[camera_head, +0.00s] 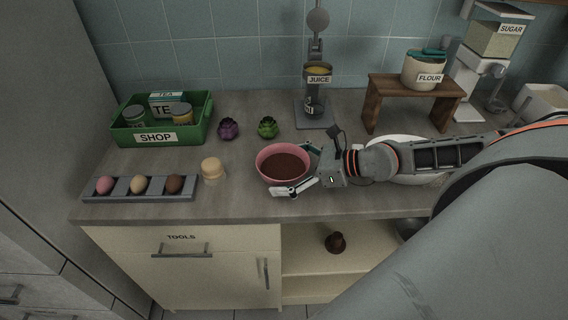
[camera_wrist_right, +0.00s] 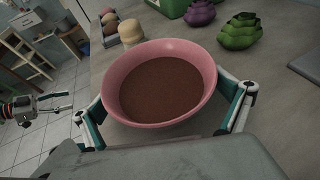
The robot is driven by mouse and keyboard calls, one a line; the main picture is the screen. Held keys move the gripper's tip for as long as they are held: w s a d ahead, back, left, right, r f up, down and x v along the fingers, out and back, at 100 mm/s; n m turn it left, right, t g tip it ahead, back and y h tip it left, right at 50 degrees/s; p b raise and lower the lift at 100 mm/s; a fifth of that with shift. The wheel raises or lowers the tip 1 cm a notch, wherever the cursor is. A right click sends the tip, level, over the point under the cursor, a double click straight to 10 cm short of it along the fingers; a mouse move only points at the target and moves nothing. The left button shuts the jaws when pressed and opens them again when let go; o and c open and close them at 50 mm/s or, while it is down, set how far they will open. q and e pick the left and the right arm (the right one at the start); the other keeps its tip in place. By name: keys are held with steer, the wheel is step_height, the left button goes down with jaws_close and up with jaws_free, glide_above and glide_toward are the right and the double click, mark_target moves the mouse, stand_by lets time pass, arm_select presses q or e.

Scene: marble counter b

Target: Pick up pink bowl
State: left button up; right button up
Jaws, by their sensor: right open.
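The pink bowl (camera_head: 262,156) stands upright on the counter near its front edge, with brown contents inside. In the right wrist view the bowl (camera_wrist_right: 121,98) fills the middle. My right gripper (camera_head: 296,170) comes in from the right, its open fingers on either side of the bowl. In the right wrist view the fingers of that gripper show at the bowl's left and right sides, close to its wall. I cannot tell whether they touch it. Another gripper (camera_wrist_right: 38,107) shows at the left edge of the right wrist view, away from the counter; its jaw state is unclear.
A wooden figure (camera_head: 212,170) and a grey tray (camera_head: 140,195) with egg-like balls stand left of the bowl. Purple (camera_head: 228,129) and green (camera_head: 267,127) artichoke-like items are behind it. A green SHOP crate (camera_head: 196,130), juice machine (camera_head: 318,105) and white plate (camera_head: 405,179) are also on the counter.

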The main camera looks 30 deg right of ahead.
arm_select(q)
steer(key=shift+r, duration=0.15)
arm_select(e)
steer(key=shift+a+f, duration=0.1)
steer(key=shift+f, duration=0.05)
steer(key=shift+w, duration=0.1)
steer(key=c, duration=1.7)
arm_select(q)
steer(key=shift+r, duration=0.1)
arm_select(e)
steer(key=shift+r, duration=0.2)
